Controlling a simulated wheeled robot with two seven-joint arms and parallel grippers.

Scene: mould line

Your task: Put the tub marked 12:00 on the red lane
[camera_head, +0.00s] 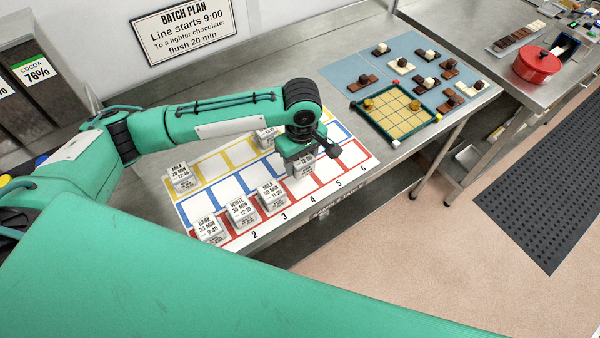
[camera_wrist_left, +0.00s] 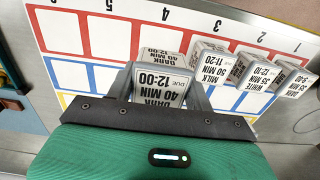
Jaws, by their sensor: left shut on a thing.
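My left gripper (camera_head: 302,153) points down and is shut on this tub, one finger on each side. The tub is upright at the red lane (camera_head: 330,187), near the space numbered 4. I cannot tell whether its base touches the mat. The red lane also shows at the top of the left wrist view (camera_wrist_left: 110,34). My right gripper is not in view.
Tubs marked 9:40 (camera_head: 210,228), 12:10 (camera_head: 242,211) and 11:20 (camera_head: 272,195) stand in the red lane's spaces 1 to 3. Another tub (camera_head: 181,177) stands at the yellow lane's left end, and one (camera_head: 266,135) behind my gripper. Red spaces 5 and 6 look empty.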

